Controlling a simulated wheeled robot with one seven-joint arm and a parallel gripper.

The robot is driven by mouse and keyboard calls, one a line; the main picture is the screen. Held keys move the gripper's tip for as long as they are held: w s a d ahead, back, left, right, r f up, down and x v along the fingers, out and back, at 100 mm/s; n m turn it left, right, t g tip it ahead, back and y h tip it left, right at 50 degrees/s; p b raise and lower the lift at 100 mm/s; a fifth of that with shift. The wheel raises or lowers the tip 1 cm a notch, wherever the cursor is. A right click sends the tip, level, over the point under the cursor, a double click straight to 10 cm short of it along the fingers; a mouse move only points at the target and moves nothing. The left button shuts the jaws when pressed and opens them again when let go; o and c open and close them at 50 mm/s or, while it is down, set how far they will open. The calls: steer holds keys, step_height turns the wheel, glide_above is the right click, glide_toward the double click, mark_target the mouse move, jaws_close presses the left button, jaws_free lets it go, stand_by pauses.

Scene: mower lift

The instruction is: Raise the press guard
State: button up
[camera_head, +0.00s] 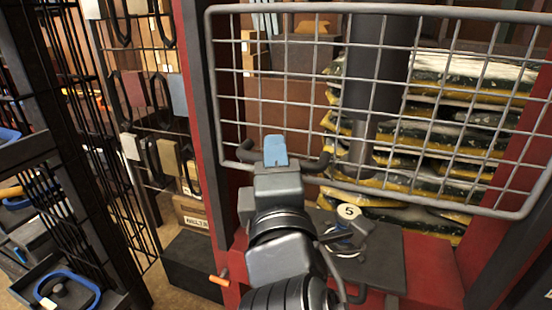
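The press guard (290,97) is a grey wire-mesh panel in a tubular frame, standing in front of the red press (200,120). A dark handle bar (312,163) runs along its lower left edge. My gripper (276,150) is at this handle, its blue tip overlapping the lower mesh. My arm rises from the bottom centre and covers the middle of the handle. I cannot tell whether the fingers close around the bar. Behind the mesh, the dark press ram (377,70) points down.
On the press bed (385,255) sits a small fixture with a ball marked 5 (348,211). Stacked sacks (440,130) stand behind the guard. Racks with hanging goods (150,90) and a cardboard box (192,214) are at left. An orange-tipped lever (219,281) projects at lower left.

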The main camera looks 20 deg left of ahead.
steer(key=b+v, duration=0.1)
steer(key=v, duration=0.6)
steer(key=shift+s+b, duration=0.3)
steer(key=shift+s, duration=0.1)
steer(key=shift+d, duration=0.1)
steer(key=s+d+f+m+g+h, duration=0.1)
steer(key=s+d+f+m, duration=0.35)
steer(key=d+f, duration=0.35)
steer(key=s+d+f+m+g+h, duration=0.1)
steer(key=s+d+f+m, duration=0.35)
steer(key=d+f, duration=0.35)
steer(key=s+d+f+m+g+h, duration=0.1)
steer(key=s+d+f+m+h, duration=0.1)
steer(key=s+d+m, duration=0.5)
steer(key=s+d+f+m+h, duration=0.2)
steer(key=s+d+m, duration=0.5)
steer(key=s, duration=0.7)
steer(key=shift+d+g+h, duration=0.3)
steer(key=shift+g+h, duration=0.1)
steer(key=shift+h, duration=0.2)
